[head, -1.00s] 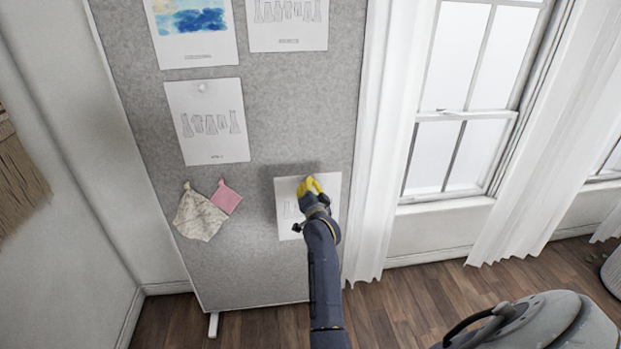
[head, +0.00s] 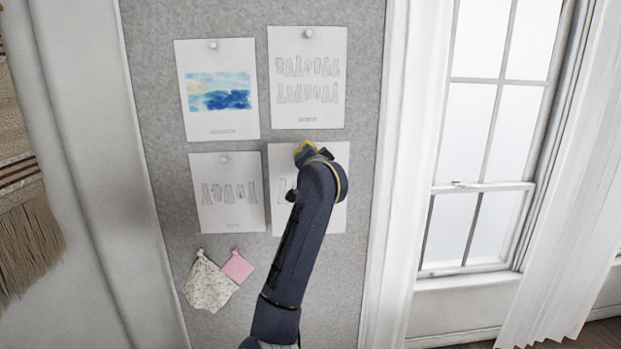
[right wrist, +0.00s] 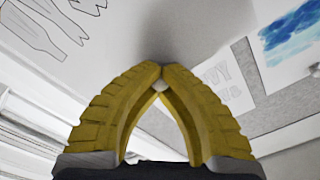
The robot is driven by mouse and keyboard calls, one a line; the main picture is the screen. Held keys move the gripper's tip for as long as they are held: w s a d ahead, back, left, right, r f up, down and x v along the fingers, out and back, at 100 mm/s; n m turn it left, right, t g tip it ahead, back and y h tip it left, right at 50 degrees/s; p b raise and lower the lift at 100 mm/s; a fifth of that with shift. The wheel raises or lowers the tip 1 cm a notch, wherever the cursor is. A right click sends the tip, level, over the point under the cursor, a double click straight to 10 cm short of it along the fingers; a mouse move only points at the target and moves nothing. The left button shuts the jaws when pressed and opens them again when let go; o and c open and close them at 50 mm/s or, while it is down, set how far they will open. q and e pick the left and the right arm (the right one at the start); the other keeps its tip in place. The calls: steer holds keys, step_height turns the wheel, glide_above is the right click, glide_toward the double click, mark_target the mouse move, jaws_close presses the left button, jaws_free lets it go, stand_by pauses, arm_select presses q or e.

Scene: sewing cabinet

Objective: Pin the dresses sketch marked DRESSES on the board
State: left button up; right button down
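A white sheet with line sketches (head: 335,205) lies at or close against the grey board (head: 230,320), below the upper right sheet. My right arm covers its middle, and its label cannot be read. My right gripper (head: 304,150) has yellow fingers and is at the sheet's top edge. In the right wrist view, the fingertips (right wrist: 160,80) close together on a small white round pin head (right wrist: 159,86). Large garment outlines show on paper (right wrist: 75,35) at upper left there. Whether the pin is in the board cannot be told. My left gripper is not in view.
Other pinned sheets are a blue watercolour (head: 220,120), a sheet with two rows of garments (head: 308,120), and a one-row garment sheet (head: 228,220). Fabric swatches (head: 208,285) hang below. A curtain (head: 412,150) and window stand right of the board.

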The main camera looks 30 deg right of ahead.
steer(key=d+f+x, duration=0.1)
steer(key=f+x, duration=0.1)
steer(key=x, duration=0.8)
steer(key=shift+d, duration=0.25)
stand_by(1.7)
steer(key=shift+w+d, duration=0.15)
steer(key=shift+w, duration=0.3)
stand_by(1.0)
steer(key=c, duration=2.1)
jaws_free()
steer(key=shift+c, duration=0.2)
steer(key=o, duration=0.6)
